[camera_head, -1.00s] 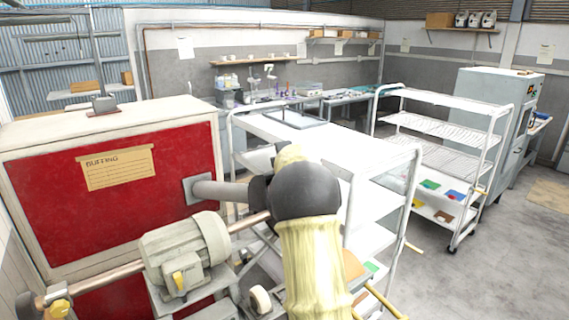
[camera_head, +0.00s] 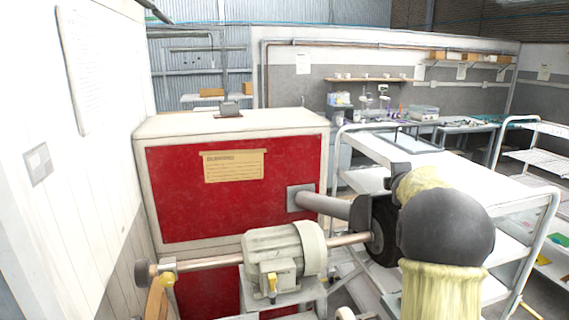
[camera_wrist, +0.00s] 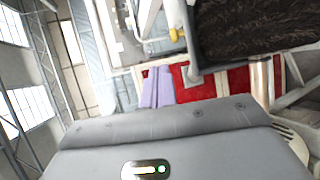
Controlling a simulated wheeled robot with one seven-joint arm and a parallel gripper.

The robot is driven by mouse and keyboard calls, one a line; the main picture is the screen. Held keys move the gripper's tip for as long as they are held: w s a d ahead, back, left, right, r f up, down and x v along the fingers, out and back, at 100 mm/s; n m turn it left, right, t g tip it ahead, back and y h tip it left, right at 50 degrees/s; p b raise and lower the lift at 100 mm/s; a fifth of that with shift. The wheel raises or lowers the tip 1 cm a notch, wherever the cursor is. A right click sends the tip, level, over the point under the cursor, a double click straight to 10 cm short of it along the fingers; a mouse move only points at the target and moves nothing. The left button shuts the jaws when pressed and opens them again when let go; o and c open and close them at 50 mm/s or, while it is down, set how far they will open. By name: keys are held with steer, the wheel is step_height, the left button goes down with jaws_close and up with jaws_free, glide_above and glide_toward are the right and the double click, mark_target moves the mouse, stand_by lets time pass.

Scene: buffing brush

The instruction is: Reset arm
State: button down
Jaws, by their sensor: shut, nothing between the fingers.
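My gripper (camera_wrist: 157,72) shows in the wrist view as two lilac fingers side by side, shut and empty. A grey housing with a small light fills the bottom of that view. A large dark, bristly wheel (camera_wrist: 255,30) fills the upper right of the wrist view, apart from the fingertips. In the head view, a cream and dark-grey jointed form (camera_head: 445,228), which looks like part of an arm, stands at the lower right. It partly hides the dark buffing wheel (camera_head: 383,228). My fingertips cannot be made out in the head view.
A buffing machine's motor (camera_head: 285,255) and shaft stand before a red and white cabinet (camera_head: 180,180) with a paper label (camera_head: 234,166). A white shelf cart (camera_head: 470,180) stands behind the jointed form. A white wall (camera_head: 95,150) closes the left side.

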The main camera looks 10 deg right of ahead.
steer(key=s+a+f+m+g+y, duration=0.2)
steer(key=s+a+f+m+g, duration=0.1)
steer(key=s+a+f+m, duration=0.2)
steer(key=s+a+f+m+g+y, duration=0.1)
steer(key=s+a+f+m+g, duration=0.3)
steer(key=s+a+f, duration=0.6)
steer(key=s+a+f+m+g+y, duration=0.2)
steer(key=s+a+f+m, duration=0.4)
steer(key=s+a, duration=0.8)
steer(key=s+f+g, duration=0.1)
steer(key=s+f, duration=0.1)
steer(key=s, duration=0.3)
steer(key=shift+s+g+y, duration=0.3)
steer(key=shift+s, duration=0.1)
